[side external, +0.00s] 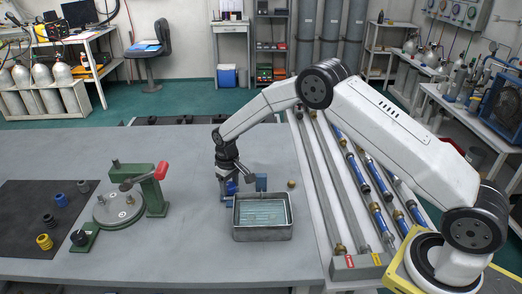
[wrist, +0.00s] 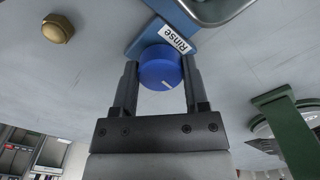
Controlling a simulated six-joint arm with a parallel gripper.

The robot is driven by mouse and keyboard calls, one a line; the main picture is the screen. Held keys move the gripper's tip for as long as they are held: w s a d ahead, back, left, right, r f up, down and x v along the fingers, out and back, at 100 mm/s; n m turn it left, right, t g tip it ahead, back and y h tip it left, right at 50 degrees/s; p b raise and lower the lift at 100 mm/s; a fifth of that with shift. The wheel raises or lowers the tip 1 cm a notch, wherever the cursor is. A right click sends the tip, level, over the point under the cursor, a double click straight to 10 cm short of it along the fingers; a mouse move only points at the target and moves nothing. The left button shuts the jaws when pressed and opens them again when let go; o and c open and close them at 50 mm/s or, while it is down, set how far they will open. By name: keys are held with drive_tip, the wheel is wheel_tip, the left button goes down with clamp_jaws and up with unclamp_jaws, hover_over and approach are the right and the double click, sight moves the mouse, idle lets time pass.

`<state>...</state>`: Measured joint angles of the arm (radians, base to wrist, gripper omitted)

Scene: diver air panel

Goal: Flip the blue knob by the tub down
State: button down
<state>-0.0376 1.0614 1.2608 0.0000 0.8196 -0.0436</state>
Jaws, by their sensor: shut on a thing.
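The blue knob (wrist: 160,68) is round with a white line on its face. It is mounted on a blue bracket (wrist: 150,36) with a white label reading "Rinse". My gripper (wrist: 160,82) is shut on the knob, one finger on each side. The tub holds clear, pale bluish contents. The knob is mostly hidden by my gripper there. The tub's rim (wrist: 225,14) shows at the top of the wrist view.
A brass dome nut (side external: 291,184) sits right of the bracket and also shows in the wrist view (wrist: 57,28). A green fixture with a red handle (side external: 161,170) stands to the left. A dark mat (side external: 35,215) with several rings lies far left. Pipes (side external: 372,190) lie in a rack at right.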

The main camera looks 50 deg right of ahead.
sight(230, 185)
drive_tip(key=shift+c, duration=0.5)
unclamp_jaws()
drive_tip(key=shift+r, duration=3.95)
